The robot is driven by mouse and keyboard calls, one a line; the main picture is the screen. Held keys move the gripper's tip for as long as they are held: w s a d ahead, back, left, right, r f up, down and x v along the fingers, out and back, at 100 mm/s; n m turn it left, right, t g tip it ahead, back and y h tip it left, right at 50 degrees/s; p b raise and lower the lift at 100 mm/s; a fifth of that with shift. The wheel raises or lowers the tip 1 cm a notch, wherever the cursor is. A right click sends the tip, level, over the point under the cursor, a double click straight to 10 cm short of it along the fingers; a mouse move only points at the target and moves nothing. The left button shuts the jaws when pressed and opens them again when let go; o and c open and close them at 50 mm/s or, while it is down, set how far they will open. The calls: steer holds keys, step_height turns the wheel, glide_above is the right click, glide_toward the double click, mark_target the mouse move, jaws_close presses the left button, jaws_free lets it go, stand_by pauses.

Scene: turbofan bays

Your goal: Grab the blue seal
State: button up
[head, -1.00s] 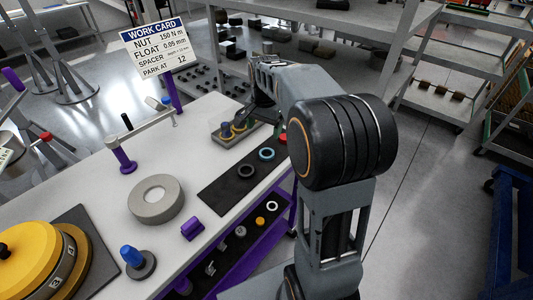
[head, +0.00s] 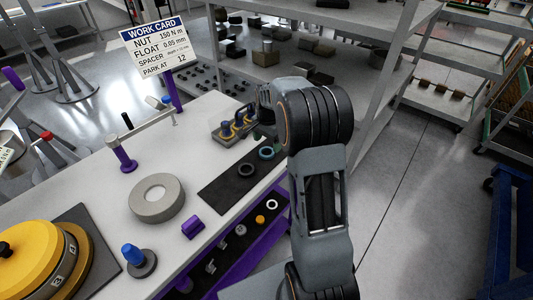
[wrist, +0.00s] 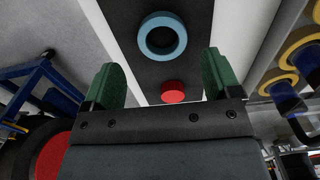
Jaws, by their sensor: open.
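The blue seal (head: 266,153) is a light blue ring lying flat on a black mat (head: 220,189) on the bench. In the wrist view the blue seal (wrist: 162,36) lies beyond my fingertips, near the middle between them, and nothing touches it. My gripper (wrist: 160,85) has green fingers, open and empty. A red round piece (wrist: 173,92) shows between the fingers, closer to the palm. In the head view my arm hides most of the gripper and the red piece.
A black ring (head: 246,170) lies on the mat left of the blue seal. A grey block with yellow-ringed pegs (head: 232,127) stands behind. A purple tray with small parts (head: 272,205) runs along the bench front. A work card (head: 156,47) stands at the back.

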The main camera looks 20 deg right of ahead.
mark_target(268, 154)
steer(key=shift+w+d+f+p, duration=0.1)
steer(key=shift+f+p, duration=0.05)
steer(key=shift+f, duration=1.05)
steer(key=shift+w+d+f+p, duration=0.1)
steer(key=shift+f+p, duration=0.05)
steer(key=shift+f, duration=1)
steer(key=c, duration=1)
steer(key=shift+r, duration=0.15)
